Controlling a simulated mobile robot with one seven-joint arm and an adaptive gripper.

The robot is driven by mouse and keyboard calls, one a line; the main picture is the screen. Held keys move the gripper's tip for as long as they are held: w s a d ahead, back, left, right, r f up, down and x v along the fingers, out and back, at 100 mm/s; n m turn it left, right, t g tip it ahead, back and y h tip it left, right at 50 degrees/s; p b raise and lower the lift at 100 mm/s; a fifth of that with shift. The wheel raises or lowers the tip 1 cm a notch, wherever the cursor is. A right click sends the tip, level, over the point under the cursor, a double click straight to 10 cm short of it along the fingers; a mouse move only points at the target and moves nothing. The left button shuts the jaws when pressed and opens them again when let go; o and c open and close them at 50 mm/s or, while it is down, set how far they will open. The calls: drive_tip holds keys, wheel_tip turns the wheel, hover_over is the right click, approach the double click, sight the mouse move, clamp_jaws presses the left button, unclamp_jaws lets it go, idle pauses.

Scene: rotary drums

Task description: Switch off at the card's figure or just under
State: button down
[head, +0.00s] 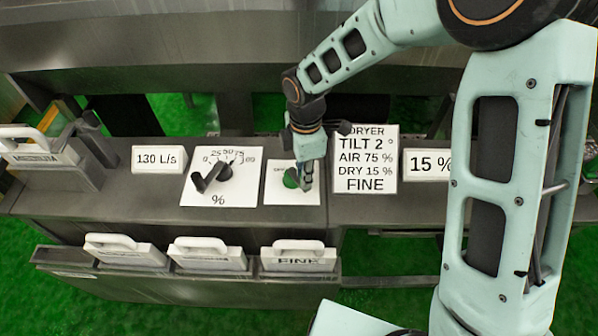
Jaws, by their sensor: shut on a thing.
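A white card (366,158) reads DRYER, TILT 2°, AIR 75 %, DRY 15 %, FINE. Right of it a display (427,164) reads 15 %; its right edge is behind my arm. Left of the card, a white plate (281,198) carries a round green switch (290,178), and its lettering is mostly hidden. My gripper (306,183) points down at this plate, closed at the right side of the green switch. The fingertips' exact contact is too small to see clearly.
A percent dial (221,187) with a dark lever (208,180) stands left of the switch. A display (159,159) reads 130 L/s. Handled plates stand in a front rack, one marked FINE (297,262). Another handled block (42,150), marked MEDIUM, sits at the far left.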

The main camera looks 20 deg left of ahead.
drive_tip(key=shift+w+d+n+p, duration=0.3)
drive_tip(key=shift+w+n, duration=0.15)
drive_tip(key=shift+n, duration=0.45)
drive_tip(key=c, duration=1.7)
unclamp_jaws()
drive_tip(key=shift+c, duration=0.2)
wheel_tip(320, 180, up, 12)
